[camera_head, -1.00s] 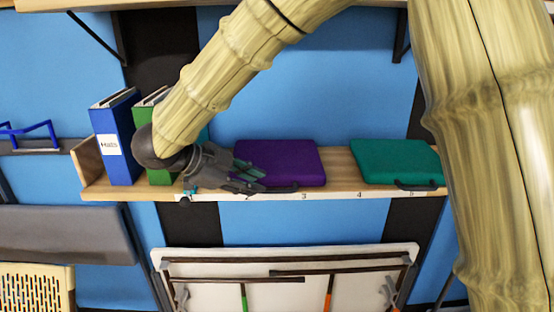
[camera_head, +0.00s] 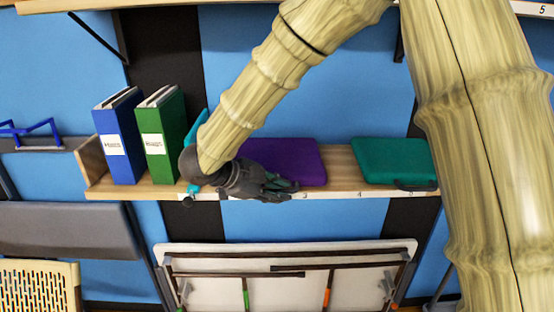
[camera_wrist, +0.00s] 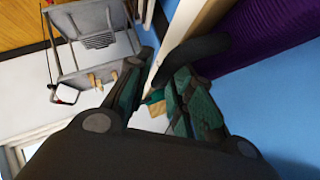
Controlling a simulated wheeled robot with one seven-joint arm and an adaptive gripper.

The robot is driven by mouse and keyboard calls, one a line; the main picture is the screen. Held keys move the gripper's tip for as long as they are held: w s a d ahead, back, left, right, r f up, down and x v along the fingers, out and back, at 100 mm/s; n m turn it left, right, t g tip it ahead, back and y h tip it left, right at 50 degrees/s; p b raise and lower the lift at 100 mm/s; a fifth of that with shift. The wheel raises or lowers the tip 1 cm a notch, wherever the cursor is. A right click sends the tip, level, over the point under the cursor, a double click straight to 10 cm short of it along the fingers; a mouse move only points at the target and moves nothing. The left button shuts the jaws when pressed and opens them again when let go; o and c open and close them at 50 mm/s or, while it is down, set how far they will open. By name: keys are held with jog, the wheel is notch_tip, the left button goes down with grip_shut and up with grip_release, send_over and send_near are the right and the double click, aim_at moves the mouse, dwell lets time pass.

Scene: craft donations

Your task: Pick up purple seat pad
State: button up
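The purple seat pad (camera_head: 290,158) lies flat on the shelf, its left part hidden behind my arm in the head view. It also shows at the upper right of the wrist view (camera_wrist: 270,28). A dark curved handle (camera_wrist: 205,47) sticks out from the pad's front edge. My gripper (camera_head: 288,187) is at the shelf's front edge by the pad's front left. In the wrist view my gripper (camera_wrist: 155,85) has its fingers apart, with the handle at or just beyond the fingertips. I cannot tell whether they touch it.
A green seat pad (camera_head: 392,158) with a dark handle lies to the right on the same shelf (camera_head: 345,183). A blue binder (camera_head: 118,160) and a green binder (camera_head: 160,160) stand at the left. A turquoise thing (camera_head: 197,127) is partly hidden behind my arm. A folded white table (camera_head: 290,257) is below.

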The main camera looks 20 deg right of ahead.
grip_shut()
